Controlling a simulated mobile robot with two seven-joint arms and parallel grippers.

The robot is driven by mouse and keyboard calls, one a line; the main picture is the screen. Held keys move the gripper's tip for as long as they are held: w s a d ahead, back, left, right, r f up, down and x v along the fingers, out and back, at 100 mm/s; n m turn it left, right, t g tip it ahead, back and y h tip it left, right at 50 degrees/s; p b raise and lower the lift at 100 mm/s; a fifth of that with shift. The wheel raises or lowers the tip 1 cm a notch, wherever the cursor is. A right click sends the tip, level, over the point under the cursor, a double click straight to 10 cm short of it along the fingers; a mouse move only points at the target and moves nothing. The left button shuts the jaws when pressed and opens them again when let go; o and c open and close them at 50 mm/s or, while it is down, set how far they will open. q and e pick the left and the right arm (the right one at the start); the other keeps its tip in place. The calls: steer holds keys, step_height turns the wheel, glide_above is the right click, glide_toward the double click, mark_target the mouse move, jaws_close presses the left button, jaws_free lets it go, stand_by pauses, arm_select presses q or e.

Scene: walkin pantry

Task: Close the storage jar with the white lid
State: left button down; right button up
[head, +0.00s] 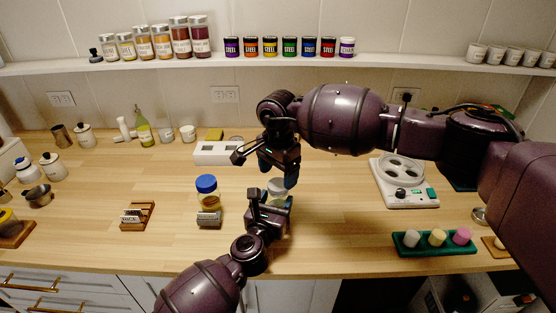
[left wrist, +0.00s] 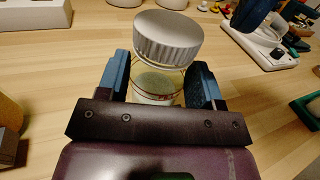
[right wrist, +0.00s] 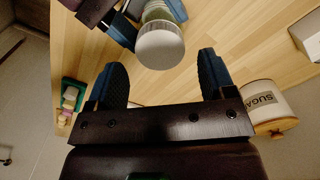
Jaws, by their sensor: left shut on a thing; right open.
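My left gripper (head: 270,200) is shut on a clear glass storage jar (left wrist: 150,85), which it holds upright over the counter. The ribbed white lid (left wrist: 168,38) sits at the jar's mouth and looks slightly off-centre in the left wrist view; whether it is fully seated I cannot tell. The lid also shows in the head view (head: 277,184) and end-on in the right wrist view (right wrist: 160,48). My right gripper (head: 279,170) is open and empty just above the lid, its fingers apart from it. The lower part of the jar is hidden by the left gripper.
A blue-lidded jar (head: 207,190) with a label holder stands left of the jar. A wooden rack (head: 138,215) is further left. A white scale (head: 403,185) and a green tray (head: 433,243) stand right. A sugar canister (right wrist: 265,105) shows in the right wrist view.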

mark_target(278, 184)
steer(key=shift+f, duration=1.55)
steer(key=c, duration=0.9)
steer(key=m, duration=1.8)
steer(key=o, duration=1)
